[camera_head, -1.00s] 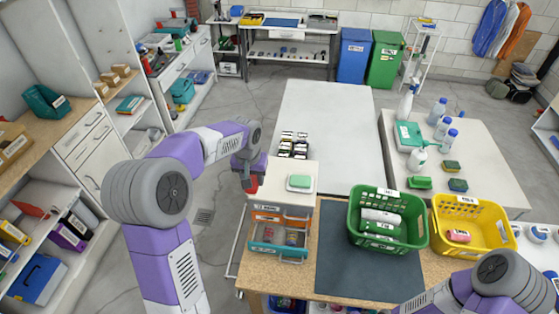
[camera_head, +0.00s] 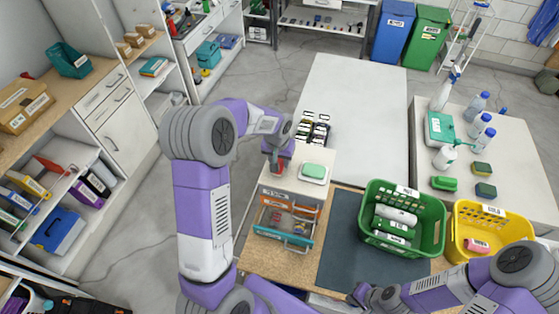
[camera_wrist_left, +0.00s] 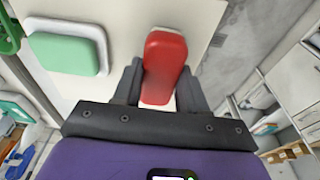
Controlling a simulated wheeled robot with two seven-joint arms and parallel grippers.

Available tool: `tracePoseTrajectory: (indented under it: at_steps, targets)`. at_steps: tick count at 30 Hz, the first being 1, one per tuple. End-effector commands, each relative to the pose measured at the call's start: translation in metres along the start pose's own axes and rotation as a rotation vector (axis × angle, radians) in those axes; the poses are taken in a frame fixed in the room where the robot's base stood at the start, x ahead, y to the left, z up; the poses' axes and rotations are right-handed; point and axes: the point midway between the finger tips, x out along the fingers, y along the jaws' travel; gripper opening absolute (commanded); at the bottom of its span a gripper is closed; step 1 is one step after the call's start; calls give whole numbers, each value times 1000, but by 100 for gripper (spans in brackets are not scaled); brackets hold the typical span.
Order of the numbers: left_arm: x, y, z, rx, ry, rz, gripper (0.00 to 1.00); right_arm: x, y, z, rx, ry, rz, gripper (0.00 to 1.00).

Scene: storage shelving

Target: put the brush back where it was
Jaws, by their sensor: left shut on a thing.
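My left gripper (camera_head: 277,160) is over the back left part of the white top of a small drawer unit (camera_head: 291,185). It is shut on a red, rounded block-like thing, which I take to be the brush (camera_wrist_left: 163,66). In the left wrist view the brush lies between the two dark fingers, over the white top; whether it touches that top I cannot tell. Any bristles are hidden. A green block (camera_wrist_left: 63,53) on a white dish is to its left. My right gripper (camera_head: 364,293) is low at the bottom of the head view, its fingers unclear.
A dark mat (camera_head: 345,240), a green basket (camera_head: 403,218) and a yellow basket (camera_head: 490,228) are to the right. The long white table (camera_head: 350,100) is mostly clear.

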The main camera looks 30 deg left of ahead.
Motion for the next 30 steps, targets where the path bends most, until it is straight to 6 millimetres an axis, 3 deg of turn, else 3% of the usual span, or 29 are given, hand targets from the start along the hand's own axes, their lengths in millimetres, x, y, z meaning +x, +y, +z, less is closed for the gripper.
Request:
tracePoseTrajectory:
  at_steps: [3,14,15,19,30]
  targets:
    - [10,0,2,-1,-1,0,13,-1,0,0,0,0,0,0]
    - [14,0,2,-1,1,0,13,3,1,0,0,0,0,0]
    - [14,0,2,-1,1,0,45,3,1,0,0,0,0,0]
    - [13,0,2,-1,0,0,65,2,1,0,0,0,0,0]
    - [10,0,2,-1,0,0,67,-1,0,0,0,0,0,0]
